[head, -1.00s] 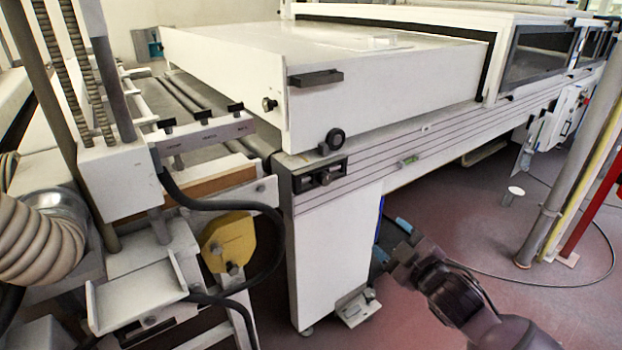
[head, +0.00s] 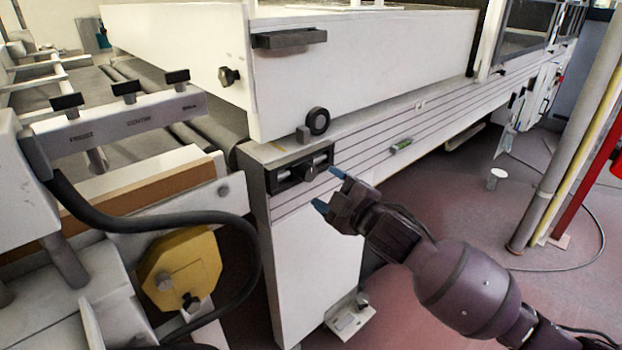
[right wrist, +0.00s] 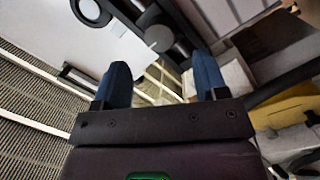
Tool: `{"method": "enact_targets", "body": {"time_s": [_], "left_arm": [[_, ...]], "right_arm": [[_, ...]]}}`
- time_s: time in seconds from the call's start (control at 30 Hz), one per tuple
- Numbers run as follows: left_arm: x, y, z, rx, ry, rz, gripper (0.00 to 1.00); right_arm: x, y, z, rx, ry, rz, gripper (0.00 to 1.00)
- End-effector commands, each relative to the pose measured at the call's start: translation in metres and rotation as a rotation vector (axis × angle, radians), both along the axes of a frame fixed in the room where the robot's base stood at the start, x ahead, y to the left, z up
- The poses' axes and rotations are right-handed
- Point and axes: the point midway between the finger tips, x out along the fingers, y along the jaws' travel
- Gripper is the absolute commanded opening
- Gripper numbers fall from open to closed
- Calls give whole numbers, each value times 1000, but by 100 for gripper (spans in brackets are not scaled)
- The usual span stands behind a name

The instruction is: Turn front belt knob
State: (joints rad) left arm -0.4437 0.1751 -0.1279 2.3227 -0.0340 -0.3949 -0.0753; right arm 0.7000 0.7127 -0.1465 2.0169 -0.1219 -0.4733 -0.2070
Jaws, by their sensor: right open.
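Three black knobs stand in a row on a grey bar (head: 110,128) at the left of the head view. Small labels sit below them; the nearest one seems to read "front", so I take the nearest knob (head: 66,102) as the front belt knob. My right gripper (head: 328,189) is open and empty, with blue fingertips. It is well to the right of the knobs, by the white machine's near corner. The right wrist view shows both blue fingers apart (right wrist: 163,80) with nothing between them; I cannot pick out the front knob there. My left gripper is not in view.
The white machine (head: 370,70) has a black handle (head: 289,38), a black wheel (head: 317,121) and a dark slotted plate (head: 300,170) near my right gripper. A black hose (head: 150,219) curves below the knob bar, above a yellow part (head: 180,268). Red floor is open at right.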

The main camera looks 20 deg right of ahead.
Motion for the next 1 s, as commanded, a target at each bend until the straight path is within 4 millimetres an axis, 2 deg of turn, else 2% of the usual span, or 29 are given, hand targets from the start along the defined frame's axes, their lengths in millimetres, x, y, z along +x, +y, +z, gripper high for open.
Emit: {"method": "enact_targets", "body": {"time_s": [0.2,0.4,0.6,0.9,1.0], "left_arm": [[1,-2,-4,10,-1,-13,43],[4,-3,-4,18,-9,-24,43],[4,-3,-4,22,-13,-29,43],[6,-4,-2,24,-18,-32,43],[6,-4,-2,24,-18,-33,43]], "right_arm": [[28,7,-4,0,3,1,66],[47,12,-3,0,2,0,66],[56,14,-1,1,2,0,66],[56,14,0,1,0,0,66],[56,14,0,1,0,0,51]]}}
